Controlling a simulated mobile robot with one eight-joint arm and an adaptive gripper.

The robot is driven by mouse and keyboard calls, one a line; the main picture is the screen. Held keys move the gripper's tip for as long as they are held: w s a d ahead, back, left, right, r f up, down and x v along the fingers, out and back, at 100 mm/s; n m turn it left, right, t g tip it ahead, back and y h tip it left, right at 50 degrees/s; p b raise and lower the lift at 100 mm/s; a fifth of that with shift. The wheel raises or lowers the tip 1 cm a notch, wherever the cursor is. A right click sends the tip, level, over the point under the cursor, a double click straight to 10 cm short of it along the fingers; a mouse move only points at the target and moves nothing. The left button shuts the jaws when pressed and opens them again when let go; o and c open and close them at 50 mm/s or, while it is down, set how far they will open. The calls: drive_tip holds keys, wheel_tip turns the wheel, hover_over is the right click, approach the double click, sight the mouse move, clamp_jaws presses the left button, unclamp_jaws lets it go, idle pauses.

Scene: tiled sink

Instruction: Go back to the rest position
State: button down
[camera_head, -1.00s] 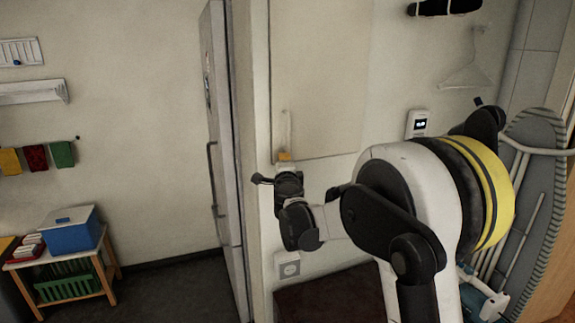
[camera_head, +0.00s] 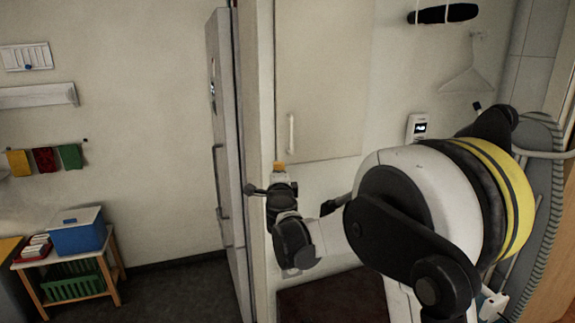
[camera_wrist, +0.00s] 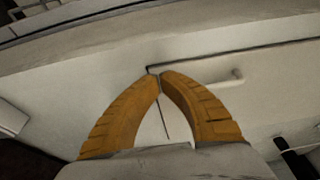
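My gripper (camera_head: 280,165) is held up in front of the wall cabinet, on the left side of my folded arm in the head view. In the wrist view, its two orange fingers (camera_wrist: 159,76) curve inward and meet at the tips, with nothing seen between them. The pale cabinet door (camera_head: 318,80) has a bar handle (camera_head: 291,133) just above and right of the fingertips in the head view, apart from them. A handle (camera_wrist: 228,78) also shows right of the fingertips in the wrist view.
A tall fridge (camera_head: 226,150) stands left of my gripper. A small table (camera_head: 100,282) with a blue box (camera_head: 77,232) and a green crate (camera_head: 72,285) is at the lower left. An ironing board (camera_head: 541,190) leans at the right. Floor (camera_head: 185,295) is clear between table and fridge.

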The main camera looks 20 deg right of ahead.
drive_tip(key=s+a+r+n+y+b, duration=0.2)
drive_tip(key=s+a+r+n+y, duration=0.3)
drive_tip(key=s+a+n, duration=0.35)
drive_tip(key=s+a+f+n+g+y+b, duration=0.25)
drive_tip(key=s+n, duration=0.25)
drive_tip(key=s, duration=0.4)
drive_tip(key=s+d+f+n+g+h+b, duration=0.1)
drive_tip(key=s+d+f+n+g+h, duration=0.1)
drive_tip(key=s+f, duration=0.9)
drive_tip(key=s+d+f+n+g+h+b, duration=0.1)
drive_tip(key=s+d+f+n+g, duration=0.4)
drive_tip(key=s, duration=1)
drive_tip(key=d+f+g, duration=0.1)
drive_tip(key=d+f, duration=0.2)
drive_tip(key=f, duration=0.2)
drive_tip(key=shift+s+d+f+h+b, duration=0.25)
drive_tip(key=shift+f+h+b, duration=0.1)
drive_tip(key=shift+f, duration=0.05)
